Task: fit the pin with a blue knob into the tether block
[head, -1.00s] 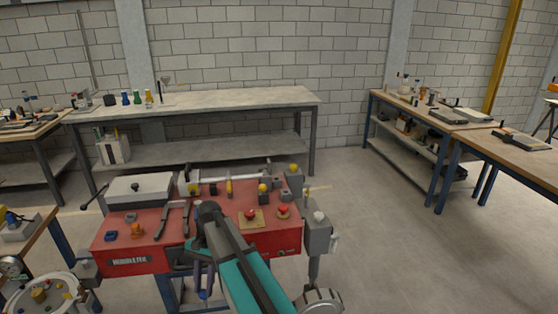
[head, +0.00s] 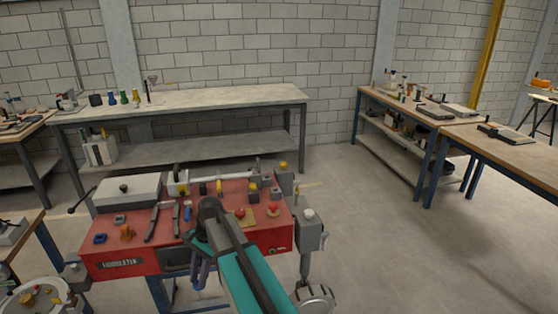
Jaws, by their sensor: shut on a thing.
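My arm reaches up over the front of the red bench (head: 130,262) and bends down again at a dark joint. My gripper (head: 199,272) hangs in front of the bench's front face, small and partly hidden by my arm. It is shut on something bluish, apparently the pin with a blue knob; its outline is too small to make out. A separate small blue upright piece (head: 187,211) shows on the bench top, left of my arm's joint. I cannot tell which fitting is the tether block.
The bench top holds a white-lidded box (head: 127,190), dark bar tools, red buttons (head: 273,210) and yellow-topped fittings. A grey post unit (head: 311,232) stands at its right end. A round tray (head: 32,300) lies at lower left. Floor to the right is clear.

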